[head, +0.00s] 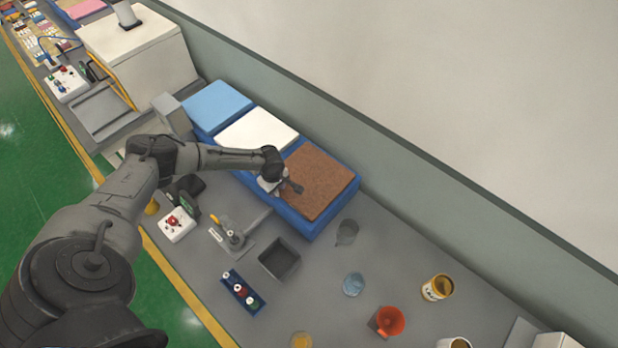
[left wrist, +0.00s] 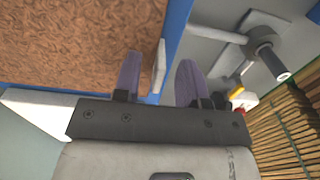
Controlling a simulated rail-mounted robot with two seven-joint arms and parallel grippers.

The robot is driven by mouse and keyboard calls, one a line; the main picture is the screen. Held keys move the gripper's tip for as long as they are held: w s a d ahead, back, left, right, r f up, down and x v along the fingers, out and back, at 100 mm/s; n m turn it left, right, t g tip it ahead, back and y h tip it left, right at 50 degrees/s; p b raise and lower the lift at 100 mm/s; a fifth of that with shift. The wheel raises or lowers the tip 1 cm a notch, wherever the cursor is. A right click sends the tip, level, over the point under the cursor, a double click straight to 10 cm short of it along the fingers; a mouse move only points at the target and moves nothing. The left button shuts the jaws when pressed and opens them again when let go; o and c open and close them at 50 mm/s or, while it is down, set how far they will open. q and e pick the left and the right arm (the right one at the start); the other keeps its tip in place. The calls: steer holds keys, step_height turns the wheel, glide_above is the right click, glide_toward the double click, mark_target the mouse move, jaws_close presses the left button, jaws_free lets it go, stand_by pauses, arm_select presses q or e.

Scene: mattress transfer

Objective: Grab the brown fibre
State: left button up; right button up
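The brown fibre (head: 318,182) is a flat, textured brown slab in the nearest section of a long blue tray (head: 313,229). In the left wrist view the fibre (left wrist: 70,45) fills the upper left, beside the blue tray edge (left wrist: 178,22). My left gripper (head: 291,187) is at the fibre's left edge. In the left wrist view its two purple-grey fingers (left wrist: 158,80) stand apart, one in front of the fibre and one past the tray edge. A small pale piece shows between them; contact cannot be told. My right gripper is not in view.
The tray also holds a white slab (head: 257,133) and a light blue slab (head: 215,104). A small post stand (head: 233,238), a dark square container (head: 279,259), a vial rack (head: 241,291) and an orange funnel (head: 390,320) stand in front. A wall runs behind.

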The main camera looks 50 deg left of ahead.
arm_select(q)
steer(key=shift+f, duration=0.45)
steer(key=shift+c, duration=0.4)
jaws_close()
